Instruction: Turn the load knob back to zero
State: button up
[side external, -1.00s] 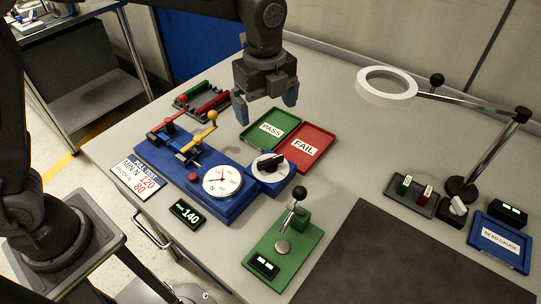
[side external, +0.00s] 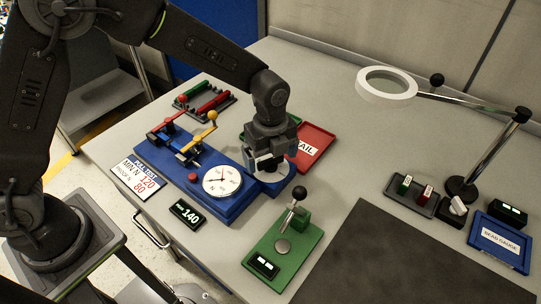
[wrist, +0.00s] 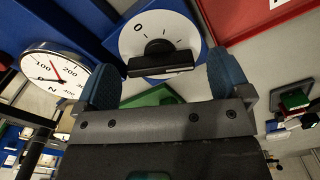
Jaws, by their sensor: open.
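The load knob (wrist: 160,62) is a black bar grip on a round white dial plate (wrist: 190,33) fixed to a blue block. In the wrist view a 0 mark is printed at the plate's upper left, and the bar lies nearly level across the plate, tilted slightly. My gripper (wrist: 163,64) is open, with one blue finger on each side of the bar and visible gaps at both ends. In the side view my gripper (side external: 268,166) is low over the dial plate and hides most of the knob. The white gauge (side external: 222,181) is on the blue tester, left of the knob.
A black display (side external: 187,214) reads 140. The tester's red and yellow levers (side external: 212,116) stand behind left. The red FAIL tray (side external: 318,145) lies behind right, and the PASS tray is mostly hidden. A green fixture with an upright lever (side external: 297,195) stands in front.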

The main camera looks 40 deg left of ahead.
jog(key=shift+f, duration=0.25)
jog(key=c, duration=0.9)
jog(key=shift+c, duration=0.2)
